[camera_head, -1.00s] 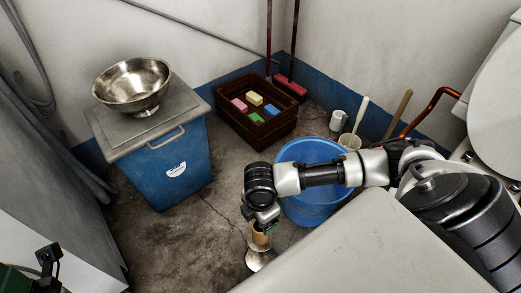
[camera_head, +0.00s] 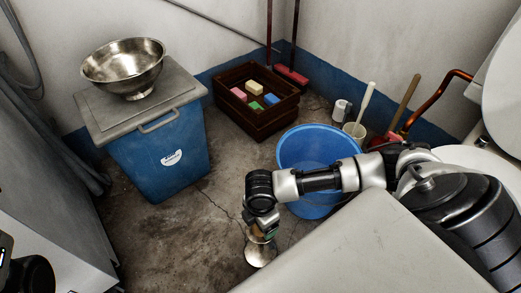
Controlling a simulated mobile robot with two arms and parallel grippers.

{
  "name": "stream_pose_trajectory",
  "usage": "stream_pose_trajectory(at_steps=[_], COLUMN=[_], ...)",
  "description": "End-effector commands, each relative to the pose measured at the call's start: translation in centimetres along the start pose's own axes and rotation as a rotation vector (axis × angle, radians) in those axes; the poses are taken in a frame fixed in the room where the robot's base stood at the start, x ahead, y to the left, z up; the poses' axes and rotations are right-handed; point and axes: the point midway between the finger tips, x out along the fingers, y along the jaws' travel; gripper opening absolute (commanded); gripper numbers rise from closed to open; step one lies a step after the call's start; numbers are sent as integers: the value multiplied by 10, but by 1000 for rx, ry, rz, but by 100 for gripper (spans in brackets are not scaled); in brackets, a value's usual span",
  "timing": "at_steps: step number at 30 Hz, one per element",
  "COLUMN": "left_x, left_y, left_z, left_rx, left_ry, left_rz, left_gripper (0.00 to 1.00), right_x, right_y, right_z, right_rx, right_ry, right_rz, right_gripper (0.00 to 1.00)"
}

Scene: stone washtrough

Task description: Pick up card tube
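A tan tube (camera_head: 257,238), which looks like the card tube, stands upright near the front middle of the floor, mostly hidden by my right gripper. A shiny metal round piece (camera_head: 259,256) is directly below it; I cannot tell whether they are joined. My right gripper (camera_head: 264,233) points down at the tube from above, its fingers around or right beside it. The fingers are too small and covered to tell whether they are shut on it. A dark part of my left arm shows at the lower left corner; its fingers are not clear.
A blue bucket (camera_head: 318,146) stands behind my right forearm. A blue bin (camera_head: 163,158) with a grey lid carries a metal bowl (camera_head: 122,66). A brown crate (camera_head: 258,122) with coloured blocks is at the back. A pale slab edge (camera_head: 370,250) is at front right. Floor at left middle is clear.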

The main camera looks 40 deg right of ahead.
Motion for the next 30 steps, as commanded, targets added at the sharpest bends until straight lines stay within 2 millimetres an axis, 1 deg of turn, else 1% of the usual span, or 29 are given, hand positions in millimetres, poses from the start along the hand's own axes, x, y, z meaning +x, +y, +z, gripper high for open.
stream_pose_trajectory(at_steps=[6, 7, 16, 25, 30], left_x=[1, 1, 1, 2, 7], left_y=[0, 0, 0, 0, -1], left_z=[0, 0, 0, 0, -1], left_rx=[0, 0, 0, -1, -2], left_ry=[0, 0, 1, 2, 2], left_rz=[0, 0, 0, 0, -4], left_gripper=[43, 43, 43, 43, 43], right_x=[0, 0, 0, -2, -15], right_y=[0, 0, 0, 0, 0], right_z=[0, 0, 0, 0, 0], right_rx=[0, 0, 0, 0, 0], right_ry=[0, 0, 0, 1, 1], right_rz=[0, 0, 0, 1, 2], right_gripper=[82, 79, 33, 32, 32])
